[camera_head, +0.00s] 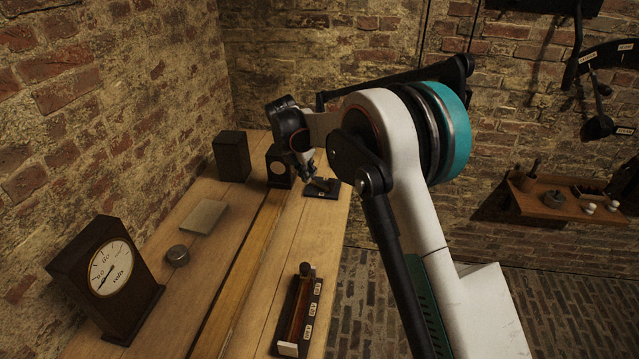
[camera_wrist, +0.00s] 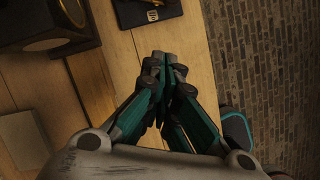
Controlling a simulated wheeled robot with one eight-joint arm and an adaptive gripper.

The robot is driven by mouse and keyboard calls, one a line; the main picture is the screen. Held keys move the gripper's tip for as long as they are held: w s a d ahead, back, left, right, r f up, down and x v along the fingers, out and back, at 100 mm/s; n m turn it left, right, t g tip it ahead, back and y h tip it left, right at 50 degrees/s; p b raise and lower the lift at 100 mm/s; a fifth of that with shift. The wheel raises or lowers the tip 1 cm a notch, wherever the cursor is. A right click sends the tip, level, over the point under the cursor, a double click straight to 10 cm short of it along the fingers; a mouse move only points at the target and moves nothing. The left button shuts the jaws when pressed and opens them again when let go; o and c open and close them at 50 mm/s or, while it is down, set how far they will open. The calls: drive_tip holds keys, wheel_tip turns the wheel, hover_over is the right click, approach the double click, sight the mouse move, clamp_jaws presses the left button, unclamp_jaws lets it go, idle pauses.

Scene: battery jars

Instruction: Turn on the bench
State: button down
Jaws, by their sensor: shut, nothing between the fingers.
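The wooden bench (camera_head: 225,225) runs along the brick wall at the left. A small black plate (camera_head: 322,194) with a raised part lies near its far right edge and looks like a switch; the raised part's position is unclear. The plate also shows at the top of the wrist view (camera_wrist: 146,14), with a pale label. My gripper (camera_head: 312,172) is shut and empty, close to the plate in the head view. In the wrist view its closed fingertips (camera_wrist: 162,68) point toward the plate, apart from it in the picture.
A dark block (camera_head: 231,156) and a small box with a round face (camera_head: 279,167) stand at the far end. A shelf (camera_head: 550,205) hangs at right.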

drive_tip(key=b+x, duration=0.3)
drive_tip(key=x, duration=0.7)
drive_tip(key=shift+f, duration=0.15)
drive_tip(key=shift+w+d+b, duration=0.7)
drive_tip(key=shift+w+d, duration=0.1)
drive_tip(key=shift+w, duration=0.1)
drive_tip(key=shift+w+d, duration=0.4)
drive_tip(key=shift+w, duration=0.2)
drive_tip(key=shift+d, duration=0.1)
